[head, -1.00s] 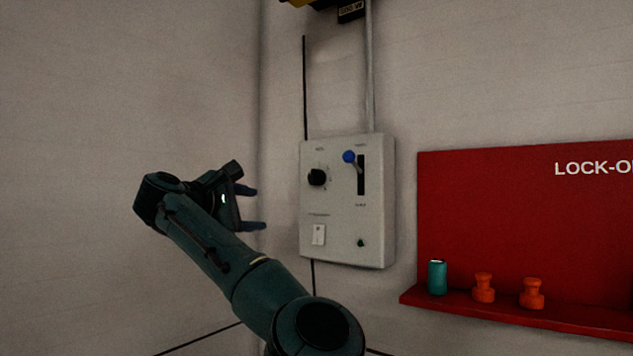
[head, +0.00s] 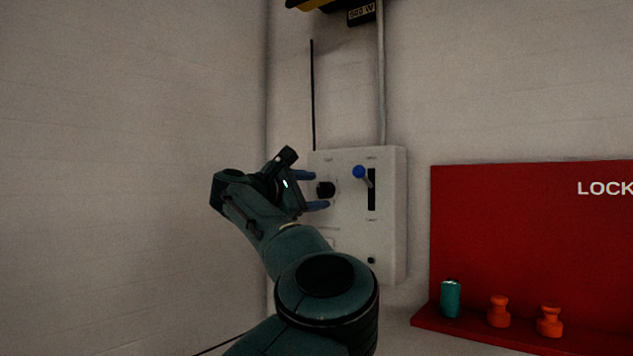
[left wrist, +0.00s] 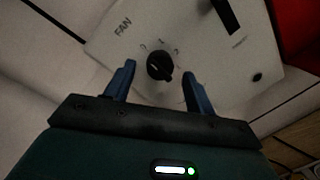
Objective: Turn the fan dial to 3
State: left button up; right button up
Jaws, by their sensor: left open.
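The fan dial is a round black knob (head: 326,190) on the upper left of a pale grey control box (head: 390,240) on the wall. In the left wrist view the dial (left wrist: 159,66) sits under the word FAN, with small marks around it that are hard to read. A light line on the knob is faint. My left gripper (head: 318,190) is open, its two blue fingers pointing at the box. In the left wrist view the fingers stand on either side of the dial, apart from it. My right gripper is not in view.
A lever with a blue ball (head: 359,172) in a black slot is right of the dial. A small dark button (head: 371,260) is below it. A red lock-out board (head: 530,220) with a shelf holds a teal can (head: 451,298) and two orange pieces (head: 499,311).

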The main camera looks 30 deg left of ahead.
pick_arm(q)
jog(key=shift+w+d, duration=0.1)
jog(key=shift+w, duration=0.75)
jog(key=shift+c, duration=0.3)
jog(key=c, duration=0.9)
